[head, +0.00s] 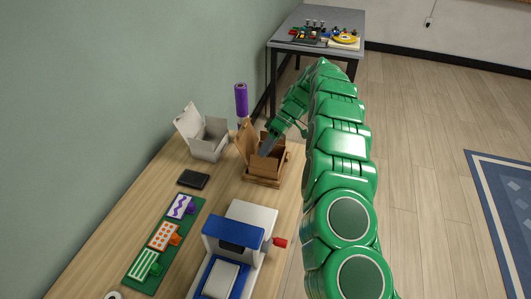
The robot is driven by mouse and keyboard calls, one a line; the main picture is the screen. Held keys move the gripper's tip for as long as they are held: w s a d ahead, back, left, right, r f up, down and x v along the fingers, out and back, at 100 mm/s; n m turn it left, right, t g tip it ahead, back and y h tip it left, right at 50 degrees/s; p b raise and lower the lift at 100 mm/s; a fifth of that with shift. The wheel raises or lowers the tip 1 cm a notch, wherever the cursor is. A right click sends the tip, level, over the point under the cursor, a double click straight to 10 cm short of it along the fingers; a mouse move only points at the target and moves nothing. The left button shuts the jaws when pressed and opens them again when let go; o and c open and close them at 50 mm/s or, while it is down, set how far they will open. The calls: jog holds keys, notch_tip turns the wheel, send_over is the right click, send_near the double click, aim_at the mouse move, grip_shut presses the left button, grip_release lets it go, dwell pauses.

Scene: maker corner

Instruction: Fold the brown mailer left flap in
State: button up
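The brown mailer (265,169) is a small open cardboard box on the wooden table, near its right edge. A tall flap (246,146) stands up at its left side, leaning slightly outward. Another flap shows at its right, and the front panel is upright. My gripper (266,149) reaches down from the upper right, with its grey fingers over the box opening, close to the left flap. I cannot tell whether they touch the flap or whether they are open or shut. The arm and gripper hide part of the back of the box.
A white open box (208,146) stands to the left of the mailer, and a purple roll (241,99) stands behind. A dark flat block (193,180), a green tray (140,262) of stamps and a blue-and-white machine (238,236) are nearer. A grey table (290,42) stands at the back.

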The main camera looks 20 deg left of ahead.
jog(key=s+d+r, duration=0.6)
jog(key=s+r, duration=0.3)
jog(key=s, duration=0.2)
jog(key=shift+s+d, duration=0.3)
dwell(0.8)
jog(key=shift+r, duration=0.1)
jog(key=n+t, duration=0.2)
jog(key=t, duration=0.6)
send_near(259, 166)
jog(key=shift+x, duration=3.05)
jog(key=shift+a, duration=0.1)
